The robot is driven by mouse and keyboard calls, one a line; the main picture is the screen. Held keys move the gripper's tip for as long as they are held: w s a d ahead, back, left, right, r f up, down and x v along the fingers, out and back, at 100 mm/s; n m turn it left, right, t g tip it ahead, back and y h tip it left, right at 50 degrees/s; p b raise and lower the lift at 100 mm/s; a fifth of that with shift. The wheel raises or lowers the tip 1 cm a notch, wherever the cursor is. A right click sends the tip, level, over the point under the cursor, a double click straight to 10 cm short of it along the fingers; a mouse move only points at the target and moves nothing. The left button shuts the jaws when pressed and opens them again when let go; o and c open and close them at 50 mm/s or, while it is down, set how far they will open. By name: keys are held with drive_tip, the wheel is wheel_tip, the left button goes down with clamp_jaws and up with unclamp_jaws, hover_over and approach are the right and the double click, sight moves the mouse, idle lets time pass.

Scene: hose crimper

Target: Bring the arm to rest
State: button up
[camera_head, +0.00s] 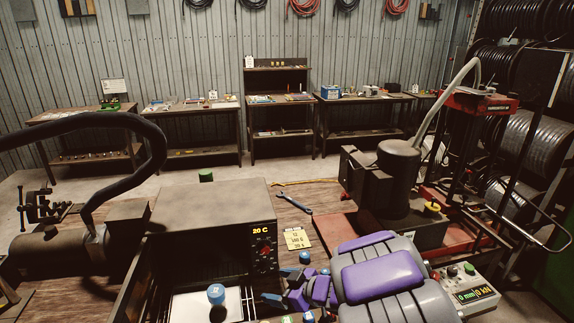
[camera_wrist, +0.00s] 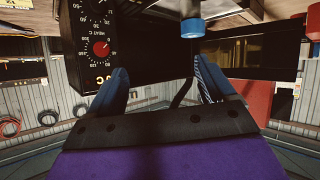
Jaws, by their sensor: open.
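My gripper (camera_head: 275,308) is at the bottom of the head view, at the end of my purple and grey arm (camera_head: 385,275). Its dark blue fingers point left. In the wrist view, which appears upside down, the gripper (camera_wrist: 164,74) is open with its two fingers well apart. I see nothing held between them. A blue-capped part (camera_head: 216,293) stands to the left of the gripper, apart from it in the head view. A blue cap also shows beyond the fingers in the wrist view (camera_wrist: 190,28).
A heater box (camera_head: 262,245) reading 20 C stands close to the gripper. A control box (camera_head: 470,290) reading 0 mm and 0 kN is at right, near a dark press machine (camera_head: 385,185). A wrench (camera_head: 295,203) lies on the wooden bench. Tables line the back wall.

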drive_tip(key=w+d+r+m+t+h, duration=0.2)
drive_tip(key=w+d+r+t+h, duration=0.15)
drive_tip(key=d, duration=0.45)
drive_tip(key=s+d+r+m+g+h+b, duration=0.1)
drive_tip(key=s+d+m+h, duration=0.3)
drive_tip(key=d, duration=0.4)
drive_tip(key=s+d+r+m+g+h+b, duration=0.1)
drive_tip(key=s+d+r+m+h+b, duration=0.15)
drive_tip(key=s+d+h, duration=0.5)
drive_tip(key=s+d+f+m+g+y, duration=0.1)
drive_tip(key=s+f+m+g, duration=0.15)
drive_tip(key=s, duration=0.45)
drive_tip(key=s+f+m+g+y, duration=0.1)
drive_tip(key=s+g, duration=0.2)
drive_tip(key=s, duration=0.4)
drive_tip(key=s+a+g+y+b, duration=0.1)
drive_tip(key=s+a+g, duration=0.1)
drive_tip(key=s, duration=0.6)
drive_tip(key=s+a+g+y, duration=0.1)
drive_tip(key=s+a+g, duration=0.1)
drive_tip(key=s+a, duration=0.3)
drive_tip(key=s, duration=0.4)
drive_tip(key=shift+a+f+m+g+y+b, duration=0.15)
drive_tip(key=shift+f+m+g+y+b, duration=0.15)
drive_tip(key=shift+g+y+b, duration=0.1)
drive_tip(key=shift+w, duration=0.1)
